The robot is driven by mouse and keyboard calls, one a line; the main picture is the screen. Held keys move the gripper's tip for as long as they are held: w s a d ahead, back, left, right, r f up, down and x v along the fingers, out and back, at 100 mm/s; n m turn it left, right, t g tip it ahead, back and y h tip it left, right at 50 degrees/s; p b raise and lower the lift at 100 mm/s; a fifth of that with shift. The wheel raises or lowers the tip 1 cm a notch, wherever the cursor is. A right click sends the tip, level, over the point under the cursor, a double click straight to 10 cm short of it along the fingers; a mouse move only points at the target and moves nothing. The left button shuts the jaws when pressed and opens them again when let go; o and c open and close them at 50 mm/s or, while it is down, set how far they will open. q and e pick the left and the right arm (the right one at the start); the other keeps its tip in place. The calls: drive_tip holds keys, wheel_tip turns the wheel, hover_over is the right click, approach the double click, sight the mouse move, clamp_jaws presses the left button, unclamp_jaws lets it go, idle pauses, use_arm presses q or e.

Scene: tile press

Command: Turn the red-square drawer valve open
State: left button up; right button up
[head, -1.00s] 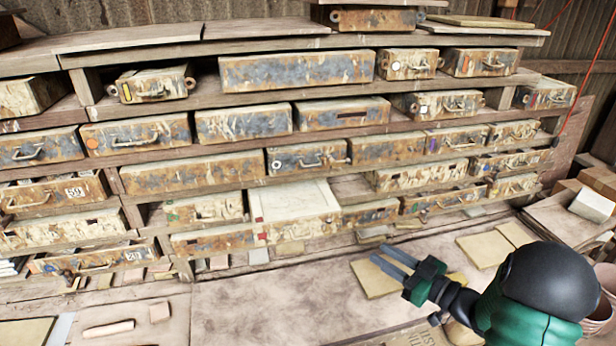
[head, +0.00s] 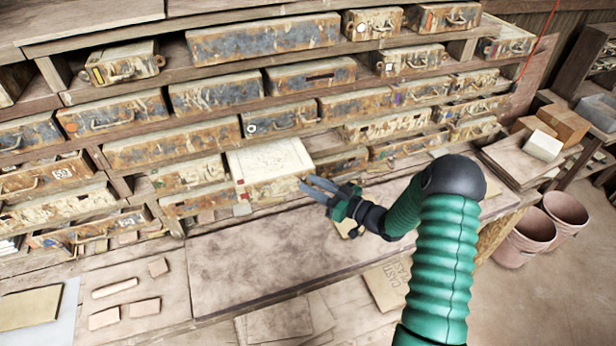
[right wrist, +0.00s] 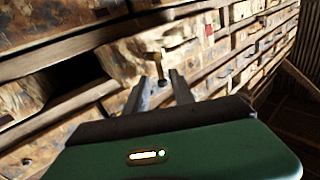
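In the head view a pale-topped drawer (head: 270,160) juts out of the rack, with a small red mark (head: 240,183) on the left of its front. A second red mark (head: 244,196) shows just below it. My right gripper (head: 306,184) is in front of this drawer's right side, fingers pointing left. In the right wrist view its fingers (right wrist: 160,88) are apart, with nothing held. A small brass-coloured fitting (right wrist: 157,66) with a stem shows just beyond and between the fingertips; I cannot tell for sure if it is the valve. My left gripper is out of view.
Rusty drawers with handles and coloured marks fill the wooden rack around. A bare worktop board (head: 250,240) lies below, with loose tile pieces (head: 145,307) at its left. Buckets (head: 525,238) and a box (head: 563,123) stand to the right.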

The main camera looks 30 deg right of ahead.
drive_tip(key=shift+x, duration=0.95)
drive_tip(key=shift+s, duration=0.1)
clamp_jaws()
